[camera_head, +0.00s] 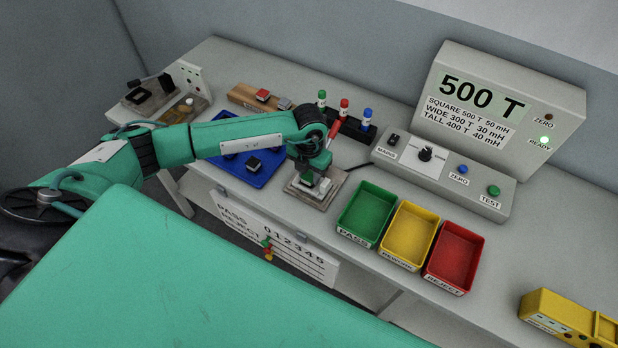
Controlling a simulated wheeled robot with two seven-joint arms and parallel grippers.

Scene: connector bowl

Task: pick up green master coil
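My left gripper (312,178) points down over a small fixture plate (311,196) near the middle of the table. A small block with a green patch (308,179) shows right at its fingertips; it may be the green master coil, but it is small and partly covered. A pale piece (325,185) is beside it. I cannot tell whether the fingers are closed on the block. A wooden holder (243,97) behind my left arm carries a red-topped block (263,95) and a greyish block (284,103). My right gripper is not in view.
A blue tray (262,178) with dark blocks lies left of the fixture. Green (366,211), yellow (410,234) and red (456,256) bins stand to its right. A black rack (355,131) holds green-, red- and blue-capped pieces behind. A control box (441,175) and display (497,105) stand at the back.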

